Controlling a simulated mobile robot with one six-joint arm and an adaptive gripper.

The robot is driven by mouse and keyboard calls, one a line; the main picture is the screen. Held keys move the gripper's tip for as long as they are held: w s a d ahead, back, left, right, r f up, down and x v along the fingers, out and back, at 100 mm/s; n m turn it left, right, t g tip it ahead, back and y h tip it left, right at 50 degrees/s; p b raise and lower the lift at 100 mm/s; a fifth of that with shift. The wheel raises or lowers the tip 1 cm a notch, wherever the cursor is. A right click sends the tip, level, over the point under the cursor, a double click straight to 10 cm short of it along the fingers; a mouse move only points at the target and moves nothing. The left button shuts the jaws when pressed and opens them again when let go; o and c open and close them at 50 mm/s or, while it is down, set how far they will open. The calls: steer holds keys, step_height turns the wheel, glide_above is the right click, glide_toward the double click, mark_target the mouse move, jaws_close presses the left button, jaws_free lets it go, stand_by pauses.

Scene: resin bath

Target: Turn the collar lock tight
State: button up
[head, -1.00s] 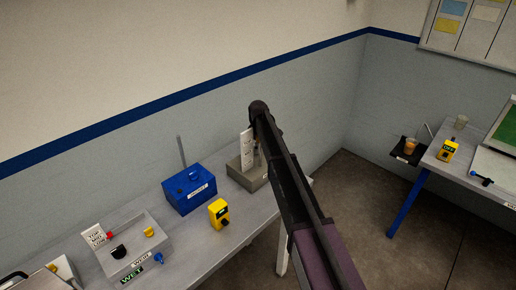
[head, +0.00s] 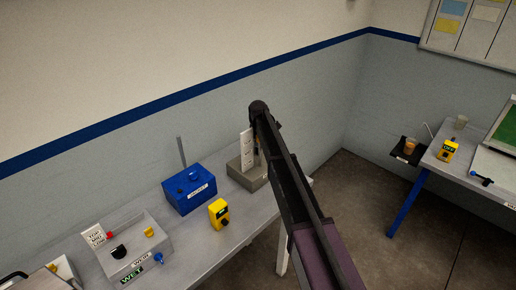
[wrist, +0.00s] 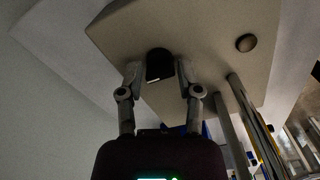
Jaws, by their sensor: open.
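In the wrist view a dark, round-topped part with a pale mark (wrist: 159,66), possibly the collar lock, stands out against a beige block (wrist: 205,38). My gripper (wrist: 158,76) is open, with one finger on each side of this dark part. I cannot tell whether the fingers touch it. In the head view my arm hides the gripper and the dark part. A grey-beige box (head: 246,178) with a white card (head: 246,142) shows partly behind my arm.
A brown round knob (wrist: 246,42) sits on the beige block, right of the fingers; metal rods (wrist: 229,120) stand nearby. On the bench (head: 190,250) are a blue box (head: 187,196), a yellow device (head: 218,213) and a grey control box (head: 133,250). A second table (head: 455,170) stands right.

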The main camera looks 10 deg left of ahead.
steer(key=n, duration=0.3)
steer(key=shift+n, duration=0.4)
steer(key=shift+r+p, duration=0.3)
step_height(320, 180, up, 13)
steer(key=p, duration=1.3)
steer(key=s+d+f+m+b, duration=0.6)
steer(key=s+d+m, duration=0.3)
steer(key=s+d, duration=0.2)
steer(key=s+d+f+m+b, duration=0.6)
steer(key=s+d+m, duration=0.4)
steer(key=s, duration=0.3)
steer(key=shift+s+d+f+b, duration=0.15)
steer(key=shift+d+f+b, duration=0.15)
steer(key=shift+d, duration=0.2)
steer(key=s+d+m, duration=0.6)
steer(key=s+m, duration=0.3)
steer(key=s, duration=0.3)
steer(key=shift+s, duration=0.3)
stand_by(0.7)
